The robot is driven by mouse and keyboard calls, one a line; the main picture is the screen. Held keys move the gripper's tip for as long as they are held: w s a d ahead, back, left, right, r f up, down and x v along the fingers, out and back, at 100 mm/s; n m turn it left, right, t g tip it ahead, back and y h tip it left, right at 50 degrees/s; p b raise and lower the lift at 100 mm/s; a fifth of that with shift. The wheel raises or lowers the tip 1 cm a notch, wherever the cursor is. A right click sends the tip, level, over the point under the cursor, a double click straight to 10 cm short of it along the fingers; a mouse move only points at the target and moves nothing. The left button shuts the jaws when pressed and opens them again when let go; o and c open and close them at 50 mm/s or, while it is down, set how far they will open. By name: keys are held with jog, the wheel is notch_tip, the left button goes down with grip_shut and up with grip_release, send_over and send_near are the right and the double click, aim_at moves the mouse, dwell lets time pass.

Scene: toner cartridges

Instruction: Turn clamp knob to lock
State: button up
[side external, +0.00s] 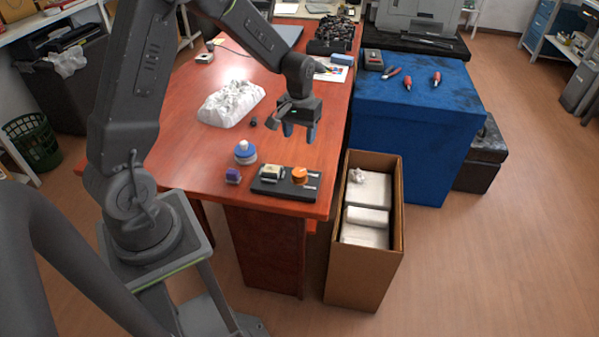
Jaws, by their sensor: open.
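An orange knob (299,174), likely the clamp knob, sits on the right part of a flat black base (271,189) near the table's front edge. A pale, beige block (270,172) sits on the left part of the same base. My gripper (298,132) has blue fingertips, points down and is open, with nothing seen between the fingers. It appears above and beyond the knob, apart from it. The knob's turn angle is too small to read.
A blue-and-white round item (245,152) and a small purple block (233,176) stand left of the base. A white crumpled bag (231,103) lies farther back on the red-brown table (190,150). An open cardboard box (335,255) stands right of the table.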

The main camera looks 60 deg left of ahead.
aim_at(299, 171)
notch_tip(299, 171, down, 14)
jog(key=shift+a+f, duration=0.15)
dwell(0.4)
jog(key=shift+c, duration=0.4)
jog(key=c, duration=0.6)
jog(key=shift+o, duration=0.2)
